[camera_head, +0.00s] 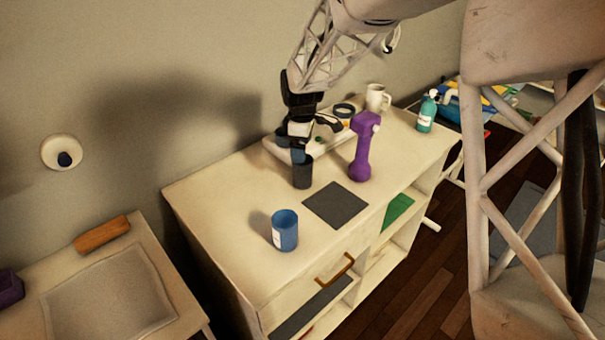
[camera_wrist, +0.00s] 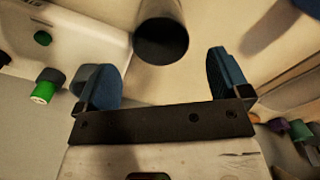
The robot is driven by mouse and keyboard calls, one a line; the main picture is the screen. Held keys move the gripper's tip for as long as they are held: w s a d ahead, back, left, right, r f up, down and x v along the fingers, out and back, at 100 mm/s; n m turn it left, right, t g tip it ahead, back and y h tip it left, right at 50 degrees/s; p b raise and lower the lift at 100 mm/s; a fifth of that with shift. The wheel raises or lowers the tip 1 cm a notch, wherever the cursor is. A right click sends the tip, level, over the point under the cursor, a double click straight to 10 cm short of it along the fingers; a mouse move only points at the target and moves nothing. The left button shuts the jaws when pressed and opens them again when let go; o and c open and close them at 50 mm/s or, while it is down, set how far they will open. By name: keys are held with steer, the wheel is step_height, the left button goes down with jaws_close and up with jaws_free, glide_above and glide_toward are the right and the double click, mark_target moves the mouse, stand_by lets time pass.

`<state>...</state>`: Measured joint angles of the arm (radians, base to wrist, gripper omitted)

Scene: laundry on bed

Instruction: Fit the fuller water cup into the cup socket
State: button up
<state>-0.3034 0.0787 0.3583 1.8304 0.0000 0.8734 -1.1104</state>
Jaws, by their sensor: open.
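A dark grey cup-like cylinder (camera_head: 302,174) stands upright on the white cabinet top, just below my gripper (camera_head: 299,148). In the wrist view the cylinder (camera_wrist: 163,17) is ahead of my open gripper (camera_wrist: 163,82), roughly centred between the blue finger pads, which look clear of it. A blue cup (camera_head: 284,232) with a pale label stands upright nearer the front of the cabinet. The water level in either vessel cannot be made out. I cannot identify the cup socket with certainty; a dark ring (camera_head: 344,110) shows behind my gripper.
A purple dumbbell (camera_head: 363,148) stands upright right of the cylinder. A flat dark square (camera_head: 337,205) lies in front. A white tray (camera_head: 281,150) with small items, a white mug (camera_head: 377,98) and a teal bottle (camera_head: 427,112) are farther back.

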mark_target(302, 172)
steer(key=shift+f, duration=1.1)
steer(key=shift+f, duration=0.1)
steer(key=shift+f, duration=2.45)
steer(key=shift+c, duration=0.2)
steer(key=c, duration=1.1)
steer(key=shift+r, duration=0.3)
